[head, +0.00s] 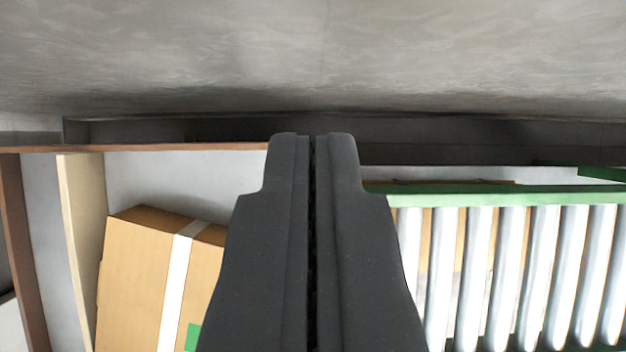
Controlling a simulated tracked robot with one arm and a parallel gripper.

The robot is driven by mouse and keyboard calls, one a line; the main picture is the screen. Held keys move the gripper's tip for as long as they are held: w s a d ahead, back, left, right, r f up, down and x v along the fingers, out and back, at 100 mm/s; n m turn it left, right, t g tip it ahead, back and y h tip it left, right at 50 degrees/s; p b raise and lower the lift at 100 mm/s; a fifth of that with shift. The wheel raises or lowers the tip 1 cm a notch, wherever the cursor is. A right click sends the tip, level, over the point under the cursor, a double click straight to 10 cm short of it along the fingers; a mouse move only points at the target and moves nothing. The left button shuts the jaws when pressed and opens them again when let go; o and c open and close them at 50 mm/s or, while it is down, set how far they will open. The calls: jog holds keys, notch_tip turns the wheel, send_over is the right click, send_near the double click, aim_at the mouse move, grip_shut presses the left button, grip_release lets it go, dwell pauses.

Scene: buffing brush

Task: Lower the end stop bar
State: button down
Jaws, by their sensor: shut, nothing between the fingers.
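My gripper (312,145) rises up the middle of the head view, with its two dark fingers shut against each other and nothing between them. A roller conveyor with silvery rollers (508,270) and a green side rail (480,196) lies to the right of the fingers. I cannot make out for certain which part is the end stop bar. A long dark band (430,135) runs across behind the fingertips. I cannot tell whether the fingertips touch it. My fingers hide the left end of the green rail.
A cardboard box (135,270) with white tape and a green label stands at the left. A pale upright board (83,220) and a brown post (18,235) are left of it. A thin brown edge (180,147) runs above the box. A mottled grey surface (310,50) fills the top.

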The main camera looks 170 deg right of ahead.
jog(key=shift+x, duration=1.35)
